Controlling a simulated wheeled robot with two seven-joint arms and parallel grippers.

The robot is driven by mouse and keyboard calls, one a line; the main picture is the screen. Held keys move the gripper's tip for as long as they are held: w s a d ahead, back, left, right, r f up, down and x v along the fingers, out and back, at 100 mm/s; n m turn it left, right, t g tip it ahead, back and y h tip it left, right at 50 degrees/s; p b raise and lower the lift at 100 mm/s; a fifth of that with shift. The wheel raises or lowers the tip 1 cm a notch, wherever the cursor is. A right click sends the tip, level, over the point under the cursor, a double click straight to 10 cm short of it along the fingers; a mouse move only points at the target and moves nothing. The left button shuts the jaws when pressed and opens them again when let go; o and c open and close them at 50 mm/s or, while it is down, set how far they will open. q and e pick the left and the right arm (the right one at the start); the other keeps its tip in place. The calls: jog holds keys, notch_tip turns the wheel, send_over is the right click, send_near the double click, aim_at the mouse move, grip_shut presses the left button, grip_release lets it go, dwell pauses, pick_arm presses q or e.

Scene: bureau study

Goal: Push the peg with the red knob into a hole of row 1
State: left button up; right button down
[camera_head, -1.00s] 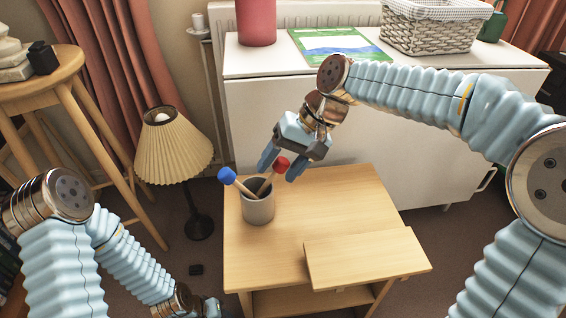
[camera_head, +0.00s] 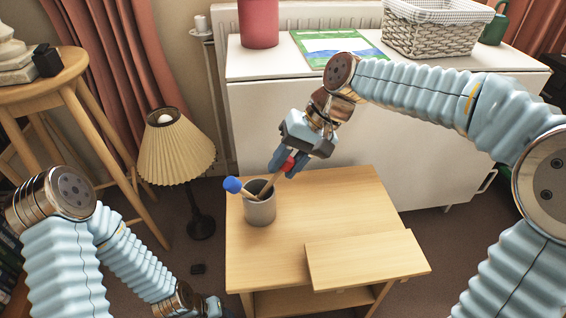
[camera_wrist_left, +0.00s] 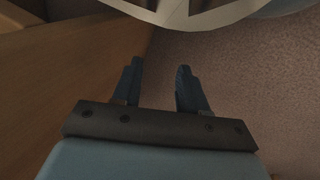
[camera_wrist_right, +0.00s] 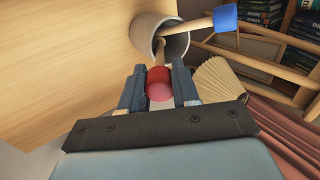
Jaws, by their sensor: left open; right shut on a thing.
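The peg with the red knob (camera_head: 288,163) leans in a grey cup (camera_head: 260,207) on the small wooden table. My right gripper (camera_head: 286,162) is shut on the red knob. In the right wrist view the red knob (camera_wrist_right: 159,84) sits between the two fingers, and its wooden shaft runs into the cup (camera_wrist_right: 152,30). A second peg with a blue knob (camera_head: 232,185) leans in the same cup to the left. My left gripper (camera_wrist_left: 157,88) is open and empty, low by the floor. No board with rows of holes can be made out.
A white cabinet (camera_head: 270,125) is behind, carrying a basket (camera_head: 432,30) and a red pot (camera_head: 258,22).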

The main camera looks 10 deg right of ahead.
jog(key=shift+p+v, duration=2.7)
jog(key=shift+v, duration=0.95)
jog(key=shift+p+v, duration=0.85)
jog(key=shift+v, duration=0.35)
